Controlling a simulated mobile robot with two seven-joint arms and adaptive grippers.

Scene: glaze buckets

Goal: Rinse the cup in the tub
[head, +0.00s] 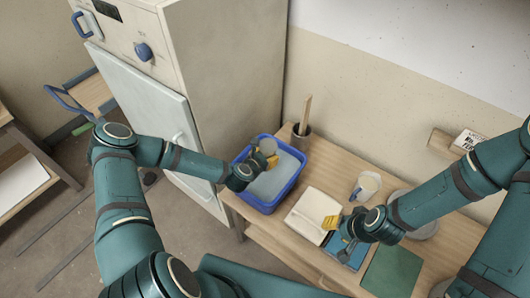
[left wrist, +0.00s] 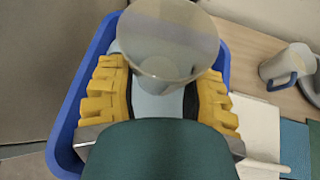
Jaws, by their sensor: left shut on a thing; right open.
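The blue tub (head: 298,178) stands at the left end of the wooden table with a pale grey-blue surface inside. My left gripper (head: 266,158) is over the tub, shut on a pale greyish cup (left wrist: 165,45). In the left wrist view the yellow fingers are on either side of the cup, and the tub rim (left wrist: 66,125) surrounds them. I cannot tell whether the cup touches the tub's contents. My right gripper (head: 331,228) is open and empty above the blue mat (head: 352,257).
A pale cup with a blue handle (head: 369,183) stands right of the white slab (head: 305,212). A dark pot (head: 301,138) holding a wooden stick stands behind the tub. A green mat (head: 392,272) lies at the front right. A tall cabinet (head: 235,75) borders the tub's left.

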